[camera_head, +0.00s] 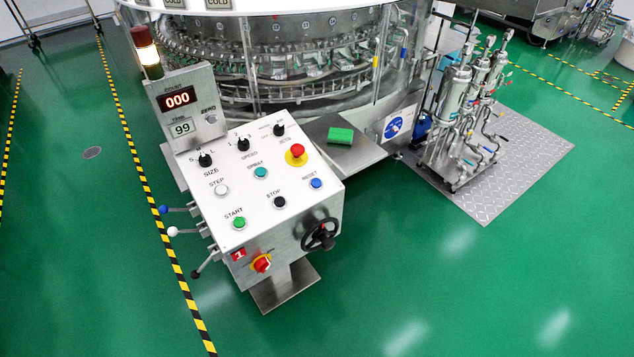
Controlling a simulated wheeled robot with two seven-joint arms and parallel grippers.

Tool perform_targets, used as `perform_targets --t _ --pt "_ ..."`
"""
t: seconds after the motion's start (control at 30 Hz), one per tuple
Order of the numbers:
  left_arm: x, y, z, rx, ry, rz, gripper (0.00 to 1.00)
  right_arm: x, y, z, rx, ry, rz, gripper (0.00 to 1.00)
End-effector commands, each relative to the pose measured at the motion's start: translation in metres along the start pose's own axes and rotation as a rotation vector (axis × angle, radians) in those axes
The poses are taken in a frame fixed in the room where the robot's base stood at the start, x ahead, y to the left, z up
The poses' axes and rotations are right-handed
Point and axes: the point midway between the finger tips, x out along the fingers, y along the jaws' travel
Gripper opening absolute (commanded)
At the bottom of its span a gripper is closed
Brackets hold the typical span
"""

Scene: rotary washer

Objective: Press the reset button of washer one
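The control panel (241,191) of the washer stands left of centre, its sloped white top facing me. The blue button labelled RESET (316,183) is at the panel's right side. A black STOP button (279,202) and a green START button (239,222) lie to its left and nearer me. A red mushroom button on a yellow ring (297,152) sits behind it. A red "1" plate (239,254) is on the panel's front face. The round washer (270,60) stands behind the panel. Neither of my grippers is in view.
Levers with coloured knobs (174,231) stick out at the panel's left, and a black handwheel (321,234) at its front right. A display post with a signal lamp (146,50) rises at the back left. Pump equipment (466,120) stands right. Green floor in front is clear.

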Motion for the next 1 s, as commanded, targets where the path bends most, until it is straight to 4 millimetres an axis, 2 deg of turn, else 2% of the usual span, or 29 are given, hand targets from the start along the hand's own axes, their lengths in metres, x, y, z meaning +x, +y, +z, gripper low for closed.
perform_targets --t 0.03,0.3,1.0 --pt "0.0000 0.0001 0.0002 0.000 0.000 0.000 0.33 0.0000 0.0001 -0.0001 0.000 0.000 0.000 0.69" --pt "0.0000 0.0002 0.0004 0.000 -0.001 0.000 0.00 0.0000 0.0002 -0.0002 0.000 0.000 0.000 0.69" --pt "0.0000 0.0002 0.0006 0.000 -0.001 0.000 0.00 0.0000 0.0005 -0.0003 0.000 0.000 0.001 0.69"
